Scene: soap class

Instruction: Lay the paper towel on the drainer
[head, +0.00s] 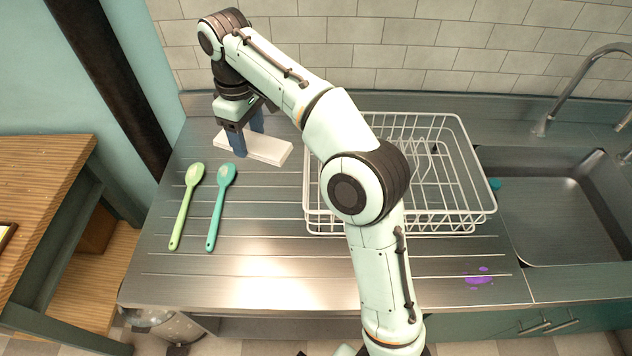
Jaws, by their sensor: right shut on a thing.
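The paper towel (270,149) is a flat white slab on the metal counter near the back wall, left of centre. My right gripper (247,144) points down at it, its dark blue fingers shut on it; the fingers and palm hide part of its left side. The drainer (477,163) is a white wire rack on the counter to the right, beside the sink. It looks empty where I can see it; my right arm crosses in front of its left part. My left gripper is not in view.
A green spoon (181,217) and a teal spoon (217,217) lie on the counter in front of the towel. The sink (560,215) with its tap (565,90) is at right. A purple stain (478,280) marks the front right counter.

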